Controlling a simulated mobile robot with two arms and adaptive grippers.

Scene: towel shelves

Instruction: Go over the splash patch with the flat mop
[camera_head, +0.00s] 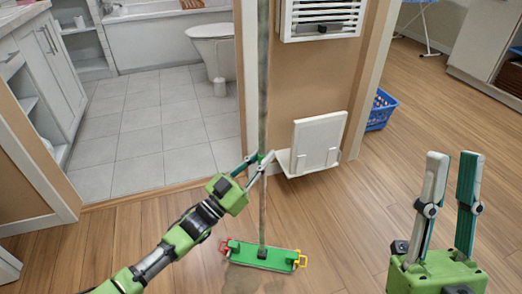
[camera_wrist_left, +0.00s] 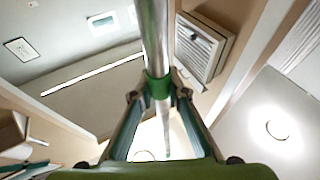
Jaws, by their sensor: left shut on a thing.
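The flat mop has a green head (camera_head: 262,256) with a red clip on its left end and a yellow one on its right. The head lies on the wooden floor, and its grey pole (camera_head: 263,90) stands upright. My left gripper (camera_head: 262,160) is shut on the pole; the left wrist view shows the pole (camera_wrist_left: 154,40) between its fingers (camera_wrist_left: 158,90). A darker, brownish splash patch (camera_head: 245,281) shows on the floor in front of the head. The head seems to cover its far edge. My right gripper (camera_head: 454,158) is open and empty, to the right of the mop.
A wall end with a white folded seat (camera_head: 318,143) and a louvred panel (camera_head: 322,15) stands behind the mop. A blue basket (camera_head: 381,110) is behind it at right. A tiled bathroom (camera_head: 150,120) opens at left. Wooden floor is free at right.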

